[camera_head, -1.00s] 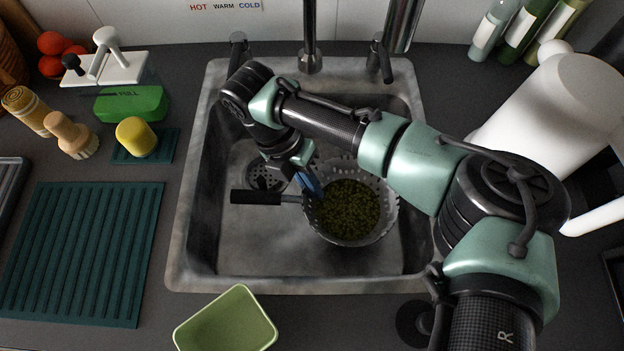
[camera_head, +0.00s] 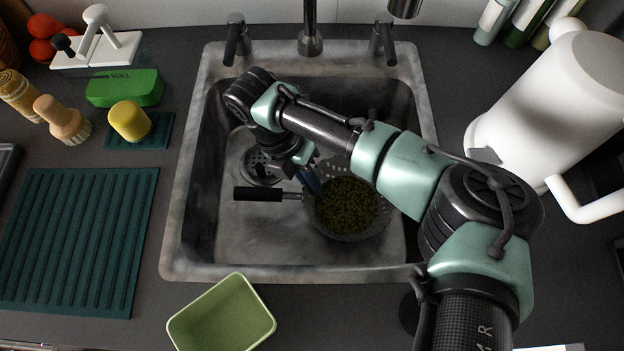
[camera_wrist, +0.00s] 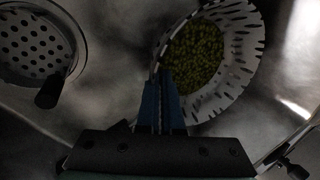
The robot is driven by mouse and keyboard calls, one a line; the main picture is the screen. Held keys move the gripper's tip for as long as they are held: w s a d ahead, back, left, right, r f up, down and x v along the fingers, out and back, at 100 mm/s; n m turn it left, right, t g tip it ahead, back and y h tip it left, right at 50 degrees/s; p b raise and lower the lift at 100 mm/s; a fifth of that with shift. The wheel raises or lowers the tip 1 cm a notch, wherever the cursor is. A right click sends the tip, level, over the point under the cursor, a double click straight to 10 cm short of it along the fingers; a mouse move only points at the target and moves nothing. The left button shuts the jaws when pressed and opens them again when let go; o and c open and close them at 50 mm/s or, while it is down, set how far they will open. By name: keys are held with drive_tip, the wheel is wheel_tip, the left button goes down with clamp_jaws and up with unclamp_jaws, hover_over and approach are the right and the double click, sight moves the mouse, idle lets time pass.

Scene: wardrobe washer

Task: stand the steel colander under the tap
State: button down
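The steel colander (camera_head: 379,222) is in the sink, right of centre, upright, with green peas (camera_head: 345,205) inside. Its black handle (camera_head: 258,194) points left. In the wrist view the perforated colander wall (camera_wrist: 243,60) is at the upper right. My gripper (camera_head: 311,181) reaches down at the colander's left rim; its blue fingers (camera_wrist: 161,88) are close together with the rim between them. I cannot tell whether the colander rests on the sink floor. The tap (camera_head: 310,40) is at the back middle of the sink, behind and slightly left of the colander.
The sink (camera_head: 200,272) walls surround the colander; the drain (camera_wrist: 32,40) lies left of it. Tap levers (camera_head: 236,38) flank the tap. The sink's left floor is clear.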

drive_tip(key=shift+f, duration=0.35)
drive_tip(key=c, duration=1)
unclamp_jaws()
drive_tip(key=shift+o, duration=0.2)
drive_tip(key=shift+o, duration=1.4)
drive_tip(key=shift+r, duration=0.1)
drive_tip(key=p+v, duration=0.9)
drive_tip(key=v, duration=0.3)
